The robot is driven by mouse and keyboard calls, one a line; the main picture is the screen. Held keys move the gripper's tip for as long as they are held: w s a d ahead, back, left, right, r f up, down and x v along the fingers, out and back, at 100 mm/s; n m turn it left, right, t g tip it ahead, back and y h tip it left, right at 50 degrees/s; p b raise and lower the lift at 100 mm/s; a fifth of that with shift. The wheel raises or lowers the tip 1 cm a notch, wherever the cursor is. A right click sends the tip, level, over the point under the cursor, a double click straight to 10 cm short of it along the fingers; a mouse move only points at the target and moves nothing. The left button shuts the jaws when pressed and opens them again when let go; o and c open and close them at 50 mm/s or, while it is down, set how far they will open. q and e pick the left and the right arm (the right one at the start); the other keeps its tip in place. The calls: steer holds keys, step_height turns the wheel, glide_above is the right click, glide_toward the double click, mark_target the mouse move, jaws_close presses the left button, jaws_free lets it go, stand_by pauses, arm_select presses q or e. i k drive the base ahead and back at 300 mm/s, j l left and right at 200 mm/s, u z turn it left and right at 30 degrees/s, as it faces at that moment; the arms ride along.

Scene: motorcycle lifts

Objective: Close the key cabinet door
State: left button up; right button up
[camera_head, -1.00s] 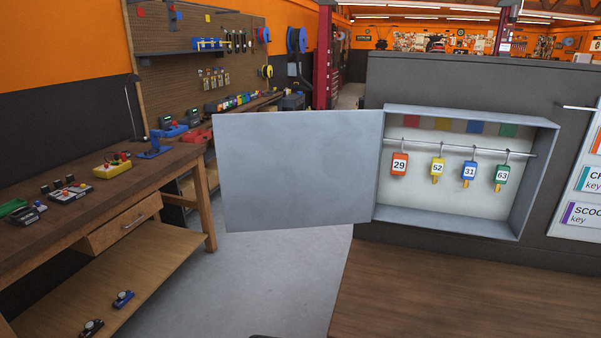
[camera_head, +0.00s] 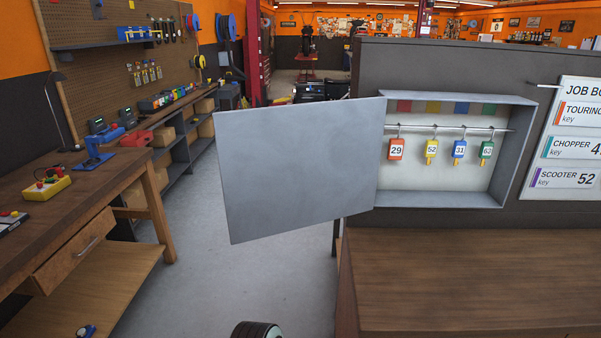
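The key cabinet (camera_head: 502,152) is a grey open box on a dark partition, right of centre. Its flat grey door (camera_head: 298,165) stands wide open, swung out to the left from the cabinet's left edge. Inside, an orange key tag 29 (camera_head: 396,150), a yellow tag 52 (camera_head: 431,150), a blue tag 31 (camera_head: 459,150) and a green tag 63 (camera_head: 487,151) hang from a rail. Neither gripper can be made out; a dark rounded part, probably mine, shows at the bottom edge.
A wooden counter (camera_head: 470,275) lies below the cabinet. A job board (camera_head: 578,135) hangs to its right. A workbench (camera_head: 80,215) with a drawer and several tools runs along the left. Grey floor (camera_head: 250,270) is free between bench and counter.

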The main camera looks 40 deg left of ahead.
mark_target(287, 168)
steer(key=k+j+z, duration=0.15)
steer(key=j, duration=0.2)
steer(key=j+z, duration=0.1)
steer(key=j, duration=0.2)
steer(key=k+j+z, duration=0.15)
steer(key=j, duration=0.2)
steer(key=j+z, duration=0.25)
steer(key=j, duration=0.25)
steer(key=k+j+z, duration=0.2)
steer(key=j, duration=0.3)
steer(key=i+j+z, duration=0.2)
steer(key=j, duration=0.3)
steer(key=j+z, duration=0.15)
steer(key=j, duration=0.35)
steer(key=j+z, duration=0.1)
steer(key=j, duration=0.45)
steer(key=i+j, duration=0.1)
steer(key=j, duration=0.45)
steer(key=z, duration=0.05)
